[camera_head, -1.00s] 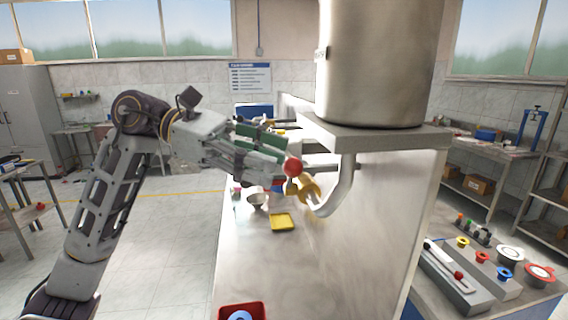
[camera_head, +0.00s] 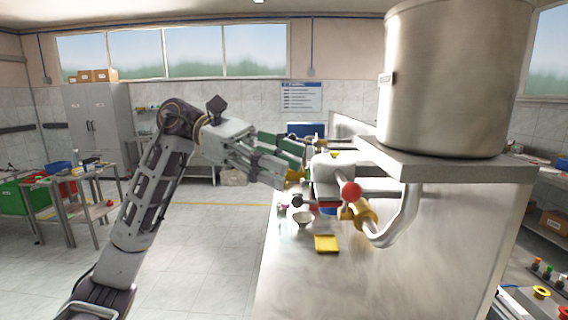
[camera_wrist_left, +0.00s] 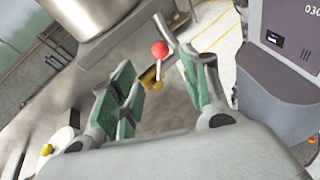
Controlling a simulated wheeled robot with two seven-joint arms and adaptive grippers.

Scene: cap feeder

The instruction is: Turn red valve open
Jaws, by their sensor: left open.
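The red valve knob (camera_head: 350,192) is a round ball on a brass valve body (camera_head: 362,214), fitted to a bent metal pipe under the big steel tank (camera_head: 450,80). In the left wrist view, the red ball (camera_wrist_left: 159,50) and the brass part (camera_wrist_left: 149,77) show beyond the fingers, in the gap between them. My left gripper (camera_head: 291,164) is open and empty, to the left of the red ball and apart from it. Its green-padded fingers stand wide apart in the wrist view (camera_wrist_left: 166,85). My right gripper is not in view.
The steel bench (camera_head: 400,280) lies below the valve. A yellow tray (camera_head: 327,244) and a small grey bowl (camera_head: 302,219) stand on it. A grey and white device (camera_head: 330,172) is behind the valve.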

